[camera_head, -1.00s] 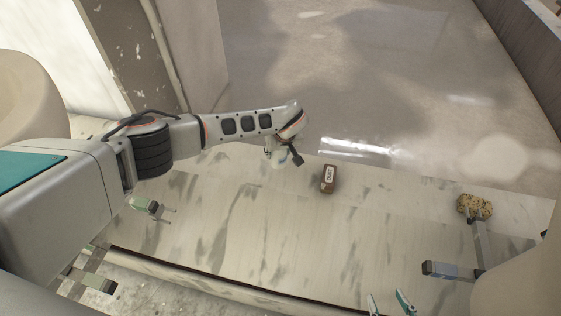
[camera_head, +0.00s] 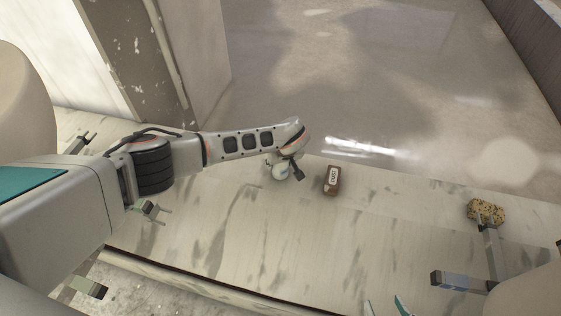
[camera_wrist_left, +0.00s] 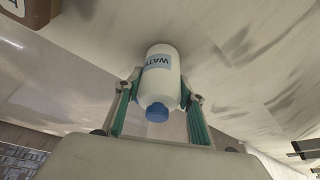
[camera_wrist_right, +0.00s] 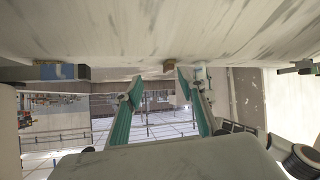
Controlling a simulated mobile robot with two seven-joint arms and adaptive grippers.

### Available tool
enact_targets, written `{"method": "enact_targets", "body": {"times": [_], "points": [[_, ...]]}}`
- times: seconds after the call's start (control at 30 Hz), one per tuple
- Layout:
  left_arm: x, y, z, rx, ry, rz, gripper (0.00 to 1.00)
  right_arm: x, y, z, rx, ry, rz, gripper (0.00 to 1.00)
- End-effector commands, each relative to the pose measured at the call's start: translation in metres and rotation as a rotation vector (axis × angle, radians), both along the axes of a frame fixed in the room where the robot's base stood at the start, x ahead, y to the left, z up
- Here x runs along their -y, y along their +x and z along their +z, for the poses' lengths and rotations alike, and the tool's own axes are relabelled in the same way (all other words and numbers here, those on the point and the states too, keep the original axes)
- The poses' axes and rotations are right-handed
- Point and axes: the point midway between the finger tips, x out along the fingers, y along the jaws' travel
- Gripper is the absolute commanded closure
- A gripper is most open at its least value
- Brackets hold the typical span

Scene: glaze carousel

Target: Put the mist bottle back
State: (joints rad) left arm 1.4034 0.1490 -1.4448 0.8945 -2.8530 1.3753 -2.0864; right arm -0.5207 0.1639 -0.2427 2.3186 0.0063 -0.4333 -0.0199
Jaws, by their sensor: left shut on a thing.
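The mist bottle is a white bottle (camera_wrist_left: 160,72) with a blue cap and a label reading "WATE…", upside down in the left wrist view. My left gripper (camera_wrist_left: 158,92) is shut on it, one teal finger on each side. In the head view the bottle (camera_head: 280,172) shows partly behind my left wrist, over the pale marble counter (camera_head: 245,225), left of a brown labelled bottle (camera_head: 332,180). I cannot tell whether its base touches the counter. My right gripper (camera_wrist_right: 157,88) is open and empty, its fingers apart; its teal fingertips (camera_head: 384,306) show at the head view's bottom edge.
A speckled sponge-like block (camera_head: 486,211) lies on the counter at the right, by a grey bracket (camera_head: 460,281). Another small bracket (camera_head: 149,209) stands at the left. The middle of the counter is clear.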

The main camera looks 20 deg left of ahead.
Motion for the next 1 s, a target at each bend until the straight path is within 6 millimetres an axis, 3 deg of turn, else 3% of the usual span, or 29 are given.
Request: {"method": "enact_targets", "body": {"times": [0.03, 0.1, 0.5, 0.67, 0.73, 1.0], "points": [[0.0, -0.001, -0.002, -0.001, 0.0, 0.0, 0.56, 0.0, -0.001, -0.001, -0.003, 0.0, 0.0, 0.6], [0.0, 0.0, -0.001, -0.001, 0.0, 0.0, 0.45, 0.0, -0.001, -0.002, -0.004, -0.001, -0.001, 0.6], [0.0, 0.0, 0.005, 0.002, -0.001, 0.001, 0.45, 0.003, -0.001, 0.0, -0.003, -0.007, -0.002, 0.6], [0.004, -0.002, 0.034, 0.014, 0.0, -0.002, 0.45, 0.009, 0.008, 0.015, 0.023, -0.026, -0.005, 0.6], [0.006, -0.005, 0.05, 0.018, 0.001, -0.002, 0.45, 0.02, -0.004, 0.0, -0.015, -0.056, -0.011, 0.6], [0.016, -0.024, 0.098, 0.016, 0.0, -0.001, 0.45, 0.027, -0.007, 0.006, -0.022, -0.071, -0.026, 0.6]]}}
